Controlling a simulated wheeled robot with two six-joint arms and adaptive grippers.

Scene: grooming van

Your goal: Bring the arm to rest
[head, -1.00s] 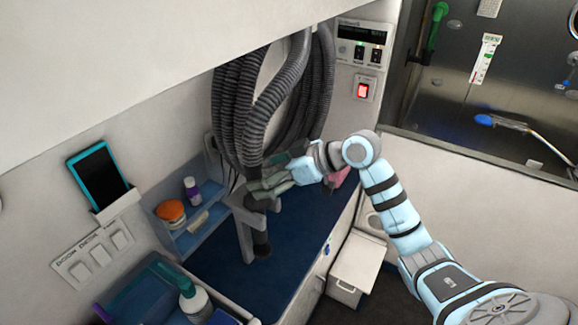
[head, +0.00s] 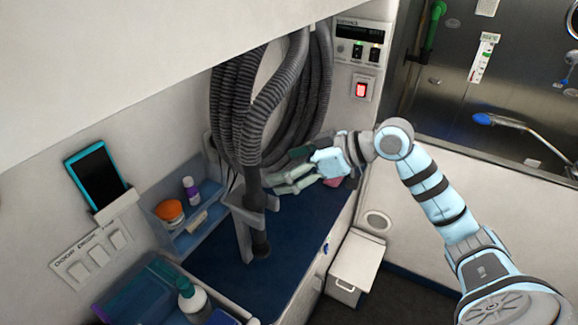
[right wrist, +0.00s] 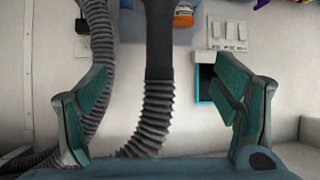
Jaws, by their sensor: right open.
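My right arm comes in from the right in the head view. Its gripper (head: 275,183) is open and empty, with its fingers pointing left toward the hanging grey hose (head: 256,130). In the right wrist view the two green-grey fingers are wide apart (right wrist: 165,108), with the hose (right wrist: 155,105) between them and apart from both. The hose's dark nozzle end (head: 260,240) hangs down in a grey holder (head: 240,225) above the blue counter. My left gripper is not in view.
A blue counter (head: 295,230) lies below. A shelf (head: 185,235) with an orange-lidded jar (head: 170,213) and a purple-capped bottle (head: 191,189) is on the left wall. A phone (head: 97,178) sits above switches. A white bin (head: 355,270) stands right of the counter.

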